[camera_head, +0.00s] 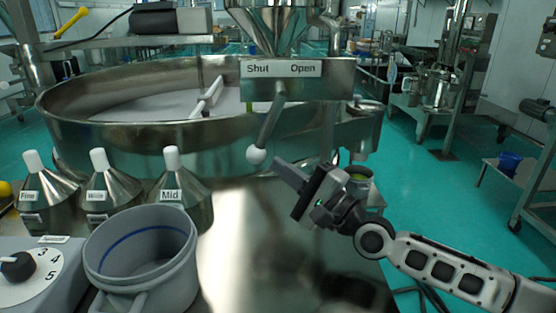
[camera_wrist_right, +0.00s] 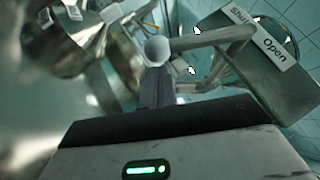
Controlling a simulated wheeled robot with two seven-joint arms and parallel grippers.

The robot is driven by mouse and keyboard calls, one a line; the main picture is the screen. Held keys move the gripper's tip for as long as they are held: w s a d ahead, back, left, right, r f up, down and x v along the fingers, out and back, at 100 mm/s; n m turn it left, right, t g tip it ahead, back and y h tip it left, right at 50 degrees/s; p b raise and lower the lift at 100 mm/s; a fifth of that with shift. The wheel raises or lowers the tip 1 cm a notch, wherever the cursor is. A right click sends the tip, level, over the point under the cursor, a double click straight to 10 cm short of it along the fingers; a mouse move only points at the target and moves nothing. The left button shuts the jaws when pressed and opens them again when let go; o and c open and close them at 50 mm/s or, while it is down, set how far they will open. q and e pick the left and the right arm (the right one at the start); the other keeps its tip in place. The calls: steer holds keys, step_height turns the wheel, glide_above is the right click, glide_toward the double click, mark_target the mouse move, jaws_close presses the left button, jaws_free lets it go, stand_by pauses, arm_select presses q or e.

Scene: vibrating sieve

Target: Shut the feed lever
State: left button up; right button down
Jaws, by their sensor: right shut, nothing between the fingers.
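The feed lever (camera_head: 269,122) is a metal rod with a white ball knob (camera_head: 256,155). It hangs from the box under the hopper and slants down to the left, toward the side under the word Shut on the label (camera_head: 283,68). My right gripper (camera_head: 279,166) is shut and empty, with its fingertips just right of the knob and slightly below it. In the right wrist view the knob (camera_wrist_right: 157,49) shows just beyond the tips of the closed fingers (camera_wrist_right: 157,80). Whether they touch is unclear. My left gripper is out of view.
The round sieve pan (camera_head: 120,135) stands behind the lever. Labelled metal cones (camera_head: 104,190) with white knobs stand at left, near a grey pot (camera_head: 140,260) and a dial (camera_head: 18,266). The shiny metal surface (camera_head: 245,240) below the lever is clear.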

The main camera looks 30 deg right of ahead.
steer(key=shift+x, duration=0.85)
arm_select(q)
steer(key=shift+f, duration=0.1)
